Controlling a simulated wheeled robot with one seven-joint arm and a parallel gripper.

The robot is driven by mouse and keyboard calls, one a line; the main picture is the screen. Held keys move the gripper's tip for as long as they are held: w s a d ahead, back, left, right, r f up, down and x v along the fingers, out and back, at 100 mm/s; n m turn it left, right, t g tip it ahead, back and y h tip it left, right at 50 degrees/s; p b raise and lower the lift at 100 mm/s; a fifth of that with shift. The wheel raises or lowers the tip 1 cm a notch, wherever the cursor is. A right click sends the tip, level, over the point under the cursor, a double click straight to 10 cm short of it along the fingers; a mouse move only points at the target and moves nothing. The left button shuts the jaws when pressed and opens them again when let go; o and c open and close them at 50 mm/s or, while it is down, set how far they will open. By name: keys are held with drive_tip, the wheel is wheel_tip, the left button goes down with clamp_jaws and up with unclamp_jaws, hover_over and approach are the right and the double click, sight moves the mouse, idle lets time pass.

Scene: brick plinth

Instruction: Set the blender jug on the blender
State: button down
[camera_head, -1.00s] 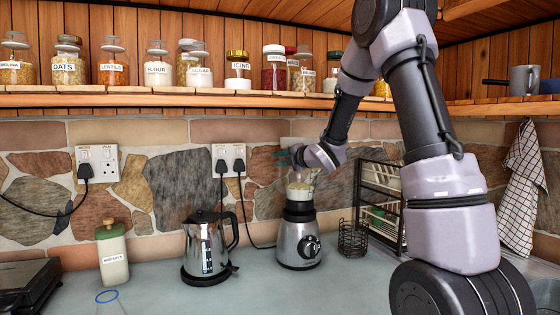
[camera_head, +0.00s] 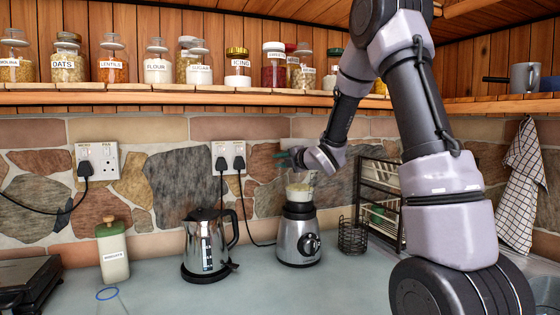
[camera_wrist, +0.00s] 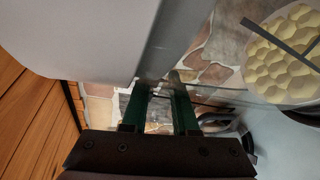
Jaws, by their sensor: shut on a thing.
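The silver blender (camera_head: 299,240) stands on the counter with its dial facing forward. The clear blender jug (camera_head: 300,191), with pale contents, is upright directly above the blender's dark collar. I cannot tell whether it is fully seated or a hair above. My gripper (camera_head: 288,157) is at the jug's upper part, shut on it; the exact grip is small and hard to see in the head view. In the wrist view the green fingers of my gripper (camera_wrist: 160,112) are close together, and the jug's yellowish, lumpy contents (camera_wrist: 285,60) show at upper right.
A steel kettle (camera_head: 206,245) stands left of the blender, and a wire basket (camera_head: 353,238) and a dark rack (camera_head: 380,205) stand to its right. A shelf of jars (camera_head: 200,97) runs above.

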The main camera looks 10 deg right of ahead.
drive_tip(key=shift+d+f, duration=0.1)
drive_tip(key=shift+f, duration=0.45)
idle(0.4)
drive_tip(key=c, duration=1)
unclamp_jaws()
drive_tip(key=v, duration=1.1)
drive_tip(key=shift+s, duration=0.1)
